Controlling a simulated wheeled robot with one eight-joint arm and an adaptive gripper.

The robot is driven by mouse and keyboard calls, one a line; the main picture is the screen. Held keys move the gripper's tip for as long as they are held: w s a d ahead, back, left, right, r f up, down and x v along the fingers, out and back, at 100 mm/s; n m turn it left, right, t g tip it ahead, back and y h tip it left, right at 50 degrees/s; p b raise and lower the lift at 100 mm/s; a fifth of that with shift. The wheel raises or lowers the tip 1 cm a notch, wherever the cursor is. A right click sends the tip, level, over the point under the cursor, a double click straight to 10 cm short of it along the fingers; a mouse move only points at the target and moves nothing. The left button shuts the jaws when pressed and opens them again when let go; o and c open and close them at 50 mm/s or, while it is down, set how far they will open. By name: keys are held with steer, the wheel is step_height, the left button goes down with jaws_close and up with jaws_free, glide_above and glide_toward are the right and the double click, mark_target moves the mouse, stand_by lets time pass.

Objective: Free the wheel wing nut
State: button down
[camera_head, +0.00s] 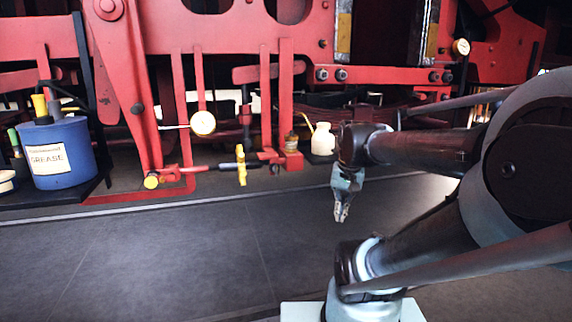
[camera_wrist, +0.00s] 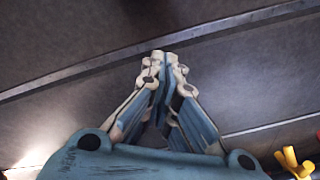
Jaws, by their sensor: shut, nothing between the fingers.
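A yellow winged piece (camera_head: 241,165), which looks like the wing nut, stands upright on a thin red and dark rod low in front of the red frame. A yellow piece, seemingly the same one, shows at the bottom right corner of the wrist view (camera_wrist: 293,162), partly cut off. My gripper (camera_head: 341,213) hangs pointing down over the grey floor, to the right of the yellow piece and apart from it. In the wrist view its fingertips (camera_wrist: 165,57) are together with nothing between them.
A blue grease tub (camera_head: 62,155) with tools stands on a dark tray at the left. A round gauge (camera_head: 203,123) sits above the rod. A white jug (camera_head: 322,139) stands behind my gripper. Red uprights (camera_head: 286,92) rise behind the rod. The floor (camera_head: 180,250) in front is clear.

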mark_target(276, 170)
steer(key=w+a+r+m+g+y, duration=0.1)
steer(key=w+a+r+m, duration=0.3)
steer(key=w, duration=0.6)
steer(key=w+a+r+m+g, duration=0.1)
steer(key=w+a+r+m, duration=0.25)
steer(key=w+r, duration=0.45)
steer(key=w+a+r+m+g+y, duration=0.1)
steer(key=w+a+r+m, duration=0.3)
steer(key=w, duration=0.8)
steer(key=shift+m, duration=0.25)
steer(key=x, duration=0.3)
steer(key=d+x, duration=0.1)
steer(key=x, duration=0.6)
steer(key=shift+d+f, duration=0.15)
steer(key=shift+s+a+f, duration=0.1)
steer(key=shift+s+a, duration=0.05)
steer(key=shift+a, duration=0.35)
steer(key=shift+s+a, duration=0.15)
steer(key=shift+a, duration=0.4)
steer(key=shift+s+a, duration=0.25)
steer(key=shift+a, duration=0.65)
steer(key=shift+d, duration=0.1)
